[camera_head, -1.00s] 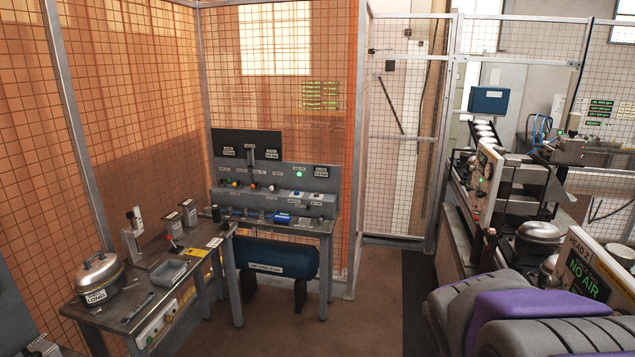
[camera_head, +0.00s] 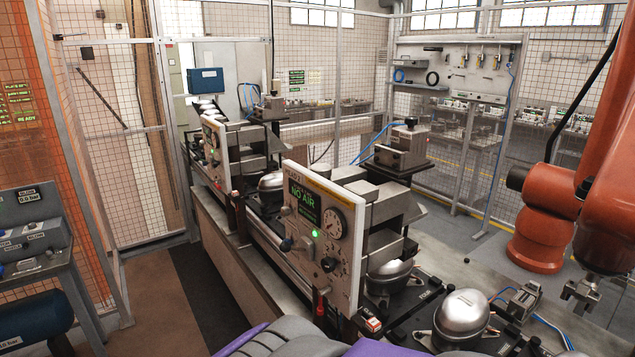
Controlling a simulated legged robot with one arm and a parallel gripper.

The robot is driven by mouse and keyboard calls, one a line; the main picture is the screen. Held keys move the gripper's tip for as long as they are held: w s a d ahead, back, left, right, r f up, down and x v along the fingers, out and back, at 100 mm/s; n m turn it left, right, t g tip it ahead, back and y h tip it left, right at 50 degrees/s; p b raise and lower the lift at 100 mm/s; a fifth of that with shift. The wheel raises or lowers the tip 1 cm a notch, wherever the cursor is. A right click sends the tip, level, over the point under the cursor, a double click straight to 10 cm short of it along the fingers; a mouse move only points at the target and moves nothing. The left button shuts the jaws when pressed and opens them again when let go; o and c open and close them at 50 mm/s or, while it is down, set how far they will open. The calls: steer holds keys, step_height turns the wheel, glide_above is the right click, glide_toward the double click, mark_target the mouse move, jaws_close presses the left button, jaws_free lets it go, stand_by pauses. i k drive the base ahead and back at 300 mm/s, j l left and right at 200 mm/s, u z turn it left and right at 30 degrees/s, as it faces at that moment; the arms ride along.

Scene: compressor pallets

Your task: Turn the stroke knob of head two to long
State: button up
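The white panel of head two (camera_head: 318,238) stands upright near the middle, facing left toward me. Its green display reads NO AIR. Below and beside the display are a round gauge (camera_head: 335,222), a lit green lamp (camera_head: 315,233), a round dial (camera_head: 329,264) and a small dark knob (camera_head: 286,244). The labels are too small to read, so I cannot tell which control is the stroke knob or where it points. My gripper is not in view; only grey and purple parts of my own body show at the bottom edge.
A conveyor line (camera_head: 225,237) with metal compressor shells (camera_head: 462,315) runs away behind the panel. A second, similar panel (camera_head: 215,150) stands farther back. An orange robot arm (camera_head: 545,215) stands at the right. Floor with a dark mat (camera_head: 215,295) is free left of the line.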

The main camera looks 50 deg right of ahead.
mark_target(411, 122)
steer(key=z, duration=2)
steer(key=i+j+z, duration=0.2)
steer(key=j, duration=0.6)
steer(key=j+z, duration=0.25)
steer(key=j, duration=0.55)
